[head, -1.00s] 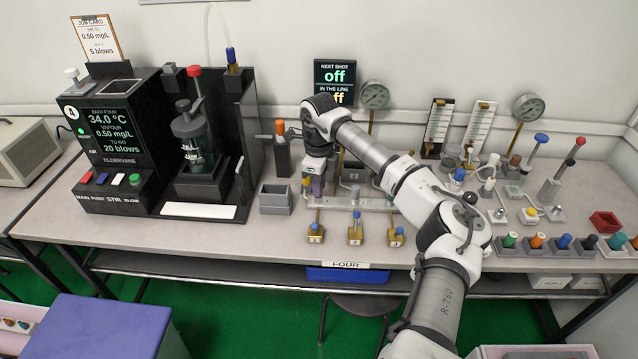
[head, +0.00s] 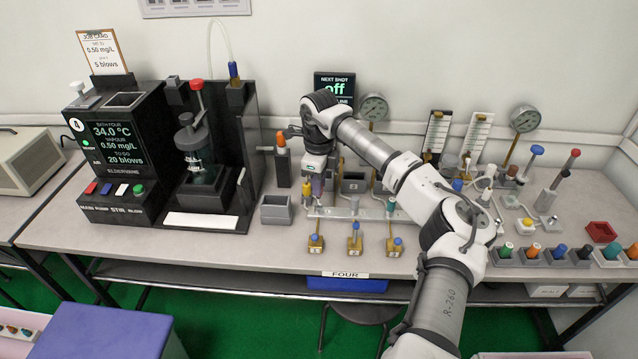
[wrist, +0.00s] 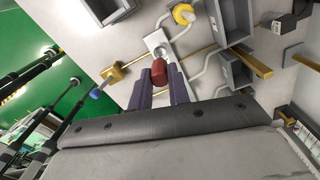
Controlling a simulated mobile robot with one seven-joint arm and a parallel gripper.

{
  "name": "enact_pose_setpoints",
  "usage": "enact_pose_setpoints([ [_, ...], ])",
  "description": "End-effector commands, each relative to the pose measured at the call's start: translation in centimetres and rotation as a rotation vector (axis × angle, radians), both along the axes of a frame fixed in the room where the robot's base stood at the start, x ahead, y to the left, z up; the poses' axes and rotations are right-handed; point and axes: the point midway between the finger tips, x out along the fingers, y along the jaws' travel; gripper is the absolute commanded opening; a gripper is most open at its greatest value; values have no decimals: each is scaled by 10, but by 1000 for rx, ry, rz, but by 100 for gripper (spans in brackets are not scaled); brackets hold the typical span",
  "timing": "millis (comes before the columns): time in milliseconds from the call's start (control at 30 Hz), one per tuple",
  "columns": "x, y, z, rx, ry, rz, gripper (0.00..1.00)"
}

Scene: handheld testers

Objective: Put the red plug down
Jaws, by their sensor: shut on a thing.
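The red plug (wrist: 160,72) is between the two purple fingers of my gripper (wrist: 161,88) in the wrist view. My gripper is shut on it. The plug's far end points at a pale fitting (wrist: 157,40); I cannot tell whether they touch. In the head view my gripper (head: 316,184) points down over the bench, near the left end of the grey manifold (head: 340,213). The plug cannot be made out there, and my gripper hides part of the manifold.
A yellow knob (head: 307,189) stands close on the left of my gripper. An open grey bin (head: 277,211) stands farther left. A black machine (head: 204,150) is at the left. Bare bench lies before the brass blocks.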

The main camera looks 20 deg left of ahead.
Motion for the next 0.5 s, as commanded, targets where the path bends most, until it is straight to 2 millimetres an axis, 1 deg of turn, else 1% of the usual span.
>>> enact_pose_setpoints([
  [100,0,0,5,-1,-1,0,0],
  [433,0,0,6,0,0,0,0],
  [500,0,0,11,0,0,0,0],
])
